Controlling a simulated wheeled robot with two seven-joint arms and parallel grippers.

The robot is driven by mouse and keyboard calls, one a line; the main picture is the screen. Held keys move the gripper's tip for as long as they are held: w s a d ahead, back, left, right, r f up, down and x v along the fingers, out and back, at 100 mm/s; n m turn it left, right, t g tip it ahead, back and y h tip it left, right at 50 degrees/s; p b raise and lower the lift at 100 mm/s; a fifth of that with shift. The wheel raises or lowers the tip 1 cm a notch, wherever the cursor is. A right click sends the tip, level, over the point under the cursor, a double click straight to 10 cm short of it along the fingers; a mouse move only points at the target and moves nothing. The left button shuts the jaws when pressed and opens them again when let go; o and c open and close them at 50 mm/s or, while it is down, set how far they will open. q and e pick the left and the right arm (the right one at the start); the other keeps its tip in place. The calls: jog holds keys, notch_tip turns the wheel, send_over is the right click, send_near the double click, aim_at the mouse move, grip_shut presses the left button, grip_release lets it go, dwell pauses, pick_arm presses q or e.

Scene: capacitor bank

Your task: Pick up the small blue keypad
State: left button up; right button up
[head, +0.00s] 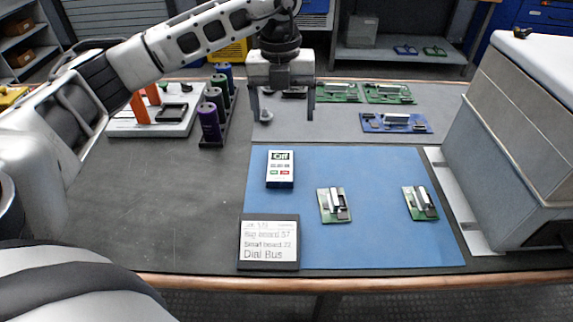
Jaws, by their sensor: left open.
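The small keypad (280,169) lies on the blue mat (375,180), near its upper left corner. My right gripper is not in view.
Two small green boards (334,205) (420,203) lie on the mat. A label sign (269,242) stands at its front left. Dark and purple capacitors (209,122) stand at left. A large grey box (520,130) bounds the right. Larger boards (396,122) lie behind.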

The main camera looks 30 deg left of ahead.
pick_arm(q)
send_over(280, 165)
jog(key=shift+y, duration=0.3)
notch_tip(280, 165, down, 9)
jog(key=shift+s+f, duration=0.15)
jog(key=shift+f, duration=2.95)
jog(key=shift+f+b, duration=0.25)
jog(key=shift+b, duration=0.05)
jog(key=c, duration=1.1)
